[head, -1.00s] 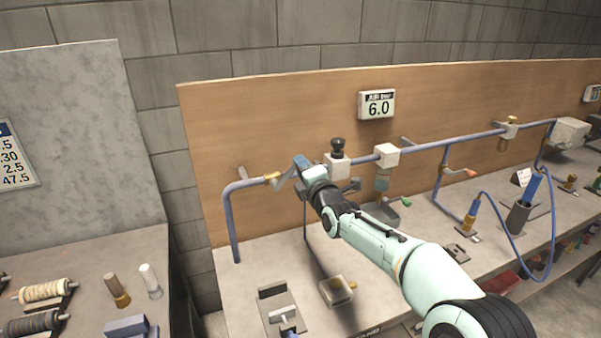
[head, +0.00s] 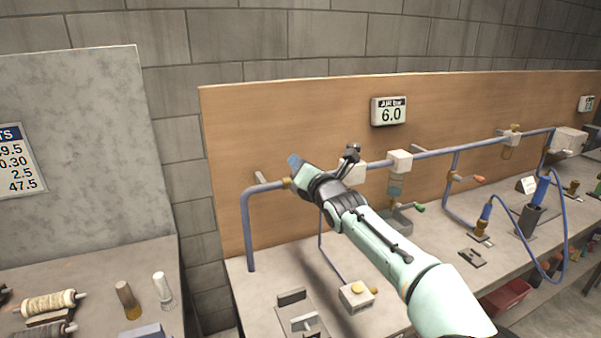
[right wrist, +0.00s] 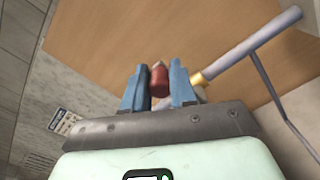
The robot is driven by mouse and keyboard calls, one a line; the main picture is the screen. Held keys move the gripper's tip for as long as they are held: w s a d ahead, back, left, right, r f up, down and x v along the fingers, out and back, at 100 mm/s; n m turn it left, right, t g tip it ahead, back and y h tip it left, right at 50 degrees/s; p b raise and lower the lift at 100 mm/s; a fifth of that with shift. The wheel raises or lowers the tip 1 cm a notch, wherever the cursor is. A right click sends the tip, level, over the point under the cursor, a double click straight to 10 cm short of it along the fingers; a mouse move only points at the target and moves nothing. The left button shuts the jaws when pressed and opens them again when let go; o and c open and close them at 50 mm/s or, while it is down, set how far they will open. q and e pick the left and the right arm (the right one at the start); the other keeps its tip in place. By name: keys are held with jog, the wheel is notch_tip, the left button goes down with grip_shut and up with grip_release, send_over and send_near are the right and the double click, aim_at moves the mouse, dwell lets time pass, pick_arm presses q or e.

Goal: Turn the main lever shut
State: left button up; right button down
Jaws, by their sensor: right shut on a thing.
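My right gripper (head: 294,162) is at the left end of the blue air pipe (head: 262,188), in front of the wooden back panel. In the right wrist view its two blue fingers (right wrist: 158,88) are shut on the red grip of the main lever (right wrist: 158,77). The brass valve fitting (right wrist: 198,78) on the pipe is just right of the fingers there. In the head view the brass fitting (head: 286,184) shows just below the fingertips, and the lever is hidden by the gripper. The air display (head: 391,113) reads 6.0. My left gripper is out of view.
White blocks (head: 399,161) sit along the pipe to the right. A small lever with a green tip (head: 419,208) and one with an orange tip (head: 478,179) stand further right. A box with a yellow knob (head: 357,293) is on the bench below my arm.

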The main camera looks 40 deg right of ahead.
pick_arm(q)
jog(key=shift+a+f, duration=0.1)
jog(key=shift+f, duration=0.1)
pick_arm(e)
jog(key=shift+w+a+f, duration=0.15)
jog(key=shift+f, duration=0.3)
jog(key=c, duration=1)
grip_release()
jog(key=shift+o, duration=0.5)
jog(key=shift+r, duration=0.15)
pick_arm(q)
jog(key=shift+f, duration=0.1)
pick_arm(e)
jog(key=shift+r, duration=0.1)
jog(key=shift+s+a+b, duration=0.15)
jog(key=shift+s+b, duration=0.35)
jog(key=shift+b, duration=0.35)
pick_arm(q)
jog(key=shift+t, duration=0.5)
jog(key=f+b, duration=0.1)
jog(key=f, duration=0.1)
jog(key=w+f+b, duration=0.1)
jog(key=b, duration=0.1)
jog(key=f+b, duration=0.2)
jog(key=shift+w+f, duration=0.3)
pick_arm(e)
jog(key=v, duration=1.2)
jog(key=shift+s, duration=0.2)
